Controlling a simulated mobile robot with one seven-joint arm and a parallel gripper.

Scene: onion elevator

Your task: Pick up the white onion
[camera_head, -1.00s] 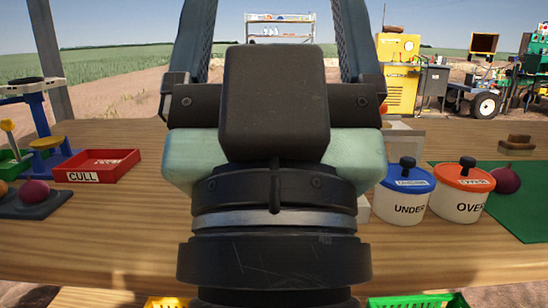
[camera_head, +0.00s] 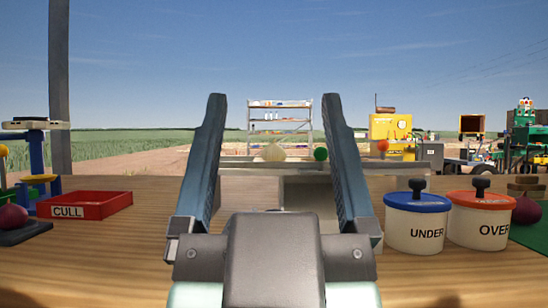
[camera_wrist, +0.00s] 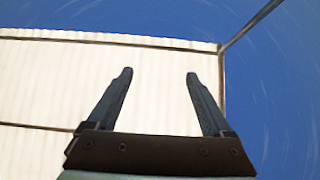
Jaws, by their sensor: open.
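A pale, round white onion (camera_head: 274,152) shows in the head view, at the far side of the wooden table, on or just behind a light grey structure (camera_head: 310,192). My gripper (camera_head: 273,98) stands in front of it with fingers pointing up and wide apart, and nothing between them. The onion appears between the two fingers only by line of sight; it is farther away. The wrist view shows my open gripper (camera_wrist: 160,74) against a pale roof and blue sky, with no onion in it.
A red CULL tray (camera_head: 100,206) is at the left. The UNDER pot (camera_head: 415,232) and OVER pot (camera_head: 480,230) stand at the right. Bare table (camera_head: 130,255) lies at the front left.

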